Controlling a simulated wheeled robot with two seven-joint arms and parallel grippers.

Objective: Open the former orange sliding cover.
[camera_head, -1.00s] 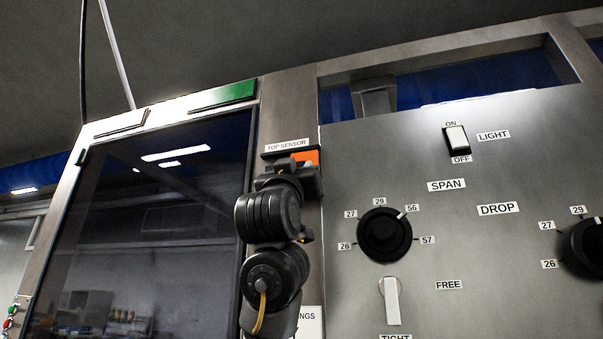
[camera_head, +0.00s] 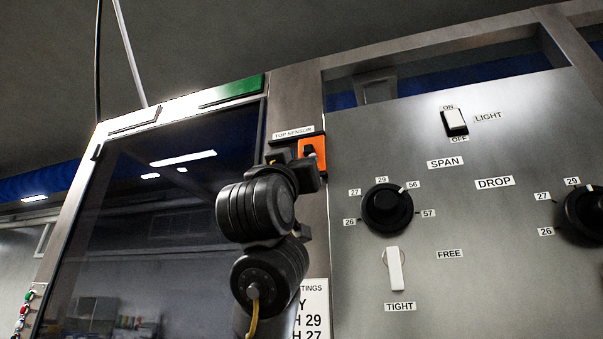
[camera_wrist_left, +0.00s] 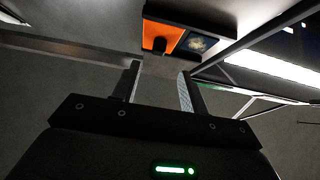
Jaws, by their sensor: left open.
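The orange sliding cover (camera_head: 313,152) sits at the right end of the dark top sensor housing, under the TOP SENSOR label. It bears a black knob. In the wrist view the cover (camera_wrist_left: 160,36) fills the left part of the housing, and a dark square sensor face (camera_wrist_left: 200,43) shows uncovered beside it. My left gripper (camera_wrist_left: 159,76) is open and empty, with its two fingers short of the knob and apart from it. In the head view my arm hides the lower left of the housing, and the fingertips are hard to make out. My right gripper is in neither view.
A large dark glass door (camera_head: 150,215) in a metal frame stands left of the sensor. A steel panel (camera_head: 470,260) with dials, a light switch and a FREE/TIGHT lever lies to the right. A settings sheet (camera_head: 315,305) is below, partly behind my arm.

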